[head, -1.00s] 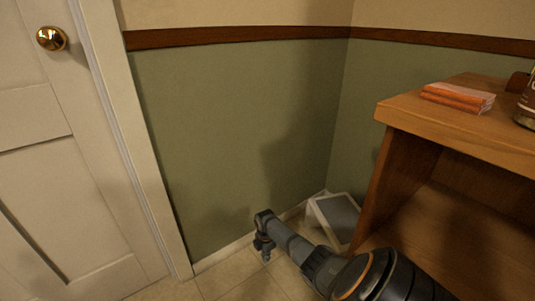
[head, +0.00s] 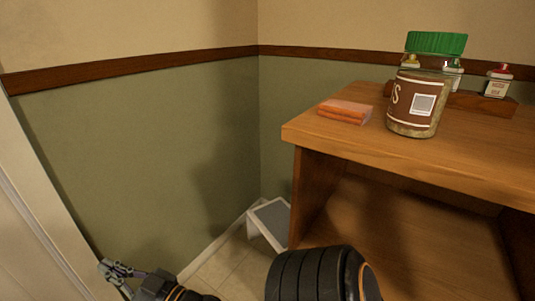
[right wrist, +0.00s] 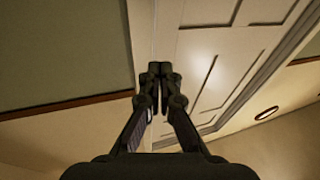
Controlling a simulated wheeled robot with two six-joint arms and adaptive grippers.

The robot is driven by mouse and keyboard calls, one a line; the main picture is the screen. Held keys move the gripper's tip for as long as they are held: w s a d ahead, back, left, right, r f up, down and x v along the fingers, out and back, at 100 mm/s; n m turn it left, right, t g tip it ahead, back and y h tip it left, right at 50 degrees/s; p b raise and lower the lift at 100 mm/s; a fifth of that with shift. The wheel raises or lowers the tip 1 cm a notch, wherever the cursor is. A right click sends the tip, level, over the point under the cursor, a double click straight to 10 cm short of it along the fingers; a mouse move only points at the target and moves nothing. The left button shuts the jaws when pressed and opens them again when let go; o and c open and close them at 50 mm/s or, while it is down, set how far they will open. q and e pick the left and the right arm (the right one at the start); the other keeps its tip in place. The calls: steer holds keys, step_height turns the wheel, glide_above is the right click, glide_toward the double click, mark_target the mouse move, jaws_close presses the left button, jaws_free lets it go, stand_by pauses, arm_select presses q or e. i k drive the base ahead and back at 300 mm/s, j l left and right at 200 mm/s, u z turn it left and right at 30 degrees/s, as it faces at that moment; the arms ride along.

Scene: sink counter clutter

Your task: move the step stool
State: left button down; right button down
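The step stool (head: 272,220) is white with a grey top. In the head view it stands on the tiled floor in the corner, between the green wall and the wooden cabinet; its right side is partly hidden by the cabinet. My right gripper (head: 110,278) is at the lower left of the head view, in front of the green wall and well apart from the stool. In the right wrist view my right gripper (right wrist: 160,70) has its fingertips together with nothing between them. The stool does not show in that view. My left gripper is not in view.
The wooden cabinet (head: 300,185) has an open front and fills the right side. On its top are a green-lidded jar (head: 424,110), an orange block (head: 344,111) and small bottles (head: 497,82) in a wooden rack. The white door (right wrist: 205,65) fills much of the wrist view.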

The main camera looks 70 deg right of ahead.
mark_target(271, 219)
steer(key=k+j+z, duration=0.1)
steer(key=z, duration=0.25)
steer(key=k+j+z, duration=0.15)
steer(key=z, duration=0.25)
steer(key=i+l+z, duration=0.1)
steer(key=z, duration=0.35)
steer(key=i+z, duration=0.2)
steer(key=z, duration=0.3)
steer(key=i+z, duration=0.2)
steer(key=z, duration=0.25)
steer(key=i+z, duration=0.15)
steer(key=z, duration=0.3)
steer(key=i+j+z, duration=0.15)
steer(key=z, duration=0.35)
steer(key=i+j+z, duration=0.1)
steer(key=z, duration=0.35)
steer(key=j, duration=0.1)
